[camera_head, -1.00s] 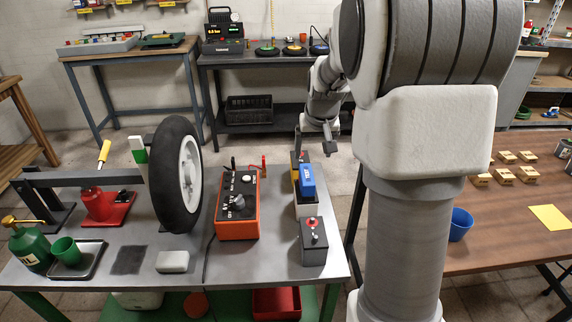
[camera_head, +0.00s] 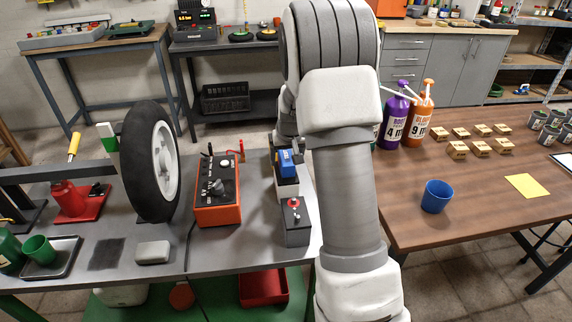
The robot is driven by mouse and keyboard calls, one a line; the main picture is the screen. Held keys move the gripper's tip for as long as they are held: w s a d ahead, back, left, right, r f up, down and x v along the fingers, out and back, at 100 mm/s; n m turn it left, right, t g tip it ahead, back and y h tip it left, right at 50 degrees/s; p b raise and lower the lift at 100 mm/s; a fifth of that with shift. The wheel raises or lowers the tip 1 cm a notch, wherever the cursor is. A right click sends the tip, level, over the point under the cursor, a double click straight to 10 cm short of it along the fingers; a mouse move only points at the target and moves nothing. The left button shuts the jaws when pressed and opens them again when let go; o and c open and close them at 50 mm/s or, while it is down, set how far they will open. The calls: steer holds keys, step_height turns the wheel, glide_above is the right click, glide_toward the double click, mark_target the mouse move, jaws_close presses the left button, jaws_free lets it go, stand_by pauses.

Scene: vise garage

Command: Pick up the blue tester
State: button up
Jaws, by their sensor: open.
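The blue tester (camera_head: 287,163) lies on top of a box in the row of small boxes near the right edge of the grey workbench (camera_head: 240,258). My arm stands just to the right of it and hides part of that row. Only a small dark part of my gripper (camera_head: 298,150) shows, at the upper right of the tester, close to it. My gripper is open. I cannot tell whether it touches the tester or whether the fingers are around it.
A grey box with a red button (camera_head: 295,222) stands in front of the tester. An orange control box (camera_head: 217,194) and a wheel (camera_head: 150,162) stand to the left. A wooden table (camera_head: 480,200) with a blue cup (camera_head: 436,196) is at the right.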

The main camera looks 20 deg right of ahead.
steer(key=shift+x, duration=1.15)
jaws_close()
